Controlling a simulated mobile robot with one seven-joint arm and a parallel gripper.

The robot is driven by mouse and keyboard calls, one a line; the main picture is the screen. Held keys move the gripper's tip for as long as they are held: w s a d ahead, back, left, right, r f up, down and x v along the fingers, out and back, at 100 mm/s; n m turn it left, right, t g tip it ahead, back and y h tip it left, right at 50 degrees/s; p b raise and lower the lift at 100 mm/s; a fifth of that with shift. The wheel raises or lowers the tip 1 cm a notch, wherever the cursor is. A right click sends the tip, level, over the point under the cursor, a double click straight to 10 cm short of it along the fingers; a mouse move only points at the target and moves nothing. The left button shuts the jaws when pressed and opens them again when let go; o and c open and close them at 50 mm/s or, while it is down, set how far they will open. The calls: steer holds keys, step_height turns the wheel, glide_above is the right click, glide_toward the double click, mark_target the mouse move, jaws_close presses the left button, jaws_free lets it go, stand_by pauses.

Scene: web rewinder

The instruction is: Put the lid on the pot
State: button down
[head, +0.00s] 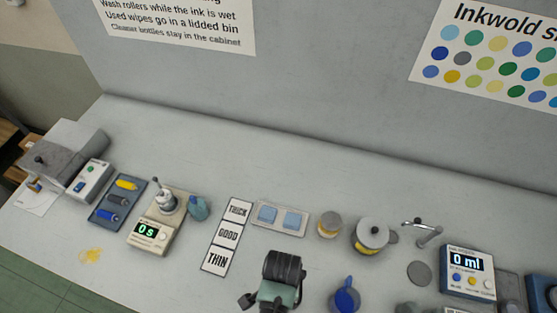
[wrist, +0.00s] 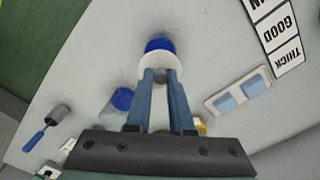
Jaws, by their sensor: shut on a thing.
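In the wrist view my gripper (wrist: 160,76) has its two blue fingers close together on a white, round piece with a blue part beyond it, which looks like the lid (wrist: 158,62). It seems held over the bench, but its height is unclear. A pale round pot (head: 367,241) with a dark knob on top stands right of centre in the head view. A small blue-topped container (wrist: 122,98) is left of my fingers in the wrist view. Which container the lid belongs to is unclear.
The bench toward the wall is mostly clear.

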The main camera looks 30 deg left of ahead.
step_height(320, 180, down, 4)
steer(key=b, duration=0.4)
steer(key=shift+f+b, duration=0.4)
steer(key=shift+f, duration=0.45)
steer(key=shift+p, duration=0.45)
stand_by(0.4)
steer(key=shift+f, duration=0.15)
stand_by(1.6)
steer(key=shift+c, duration=1.2)
jaws_free()
steer(key=shift+p, duration=0.35)
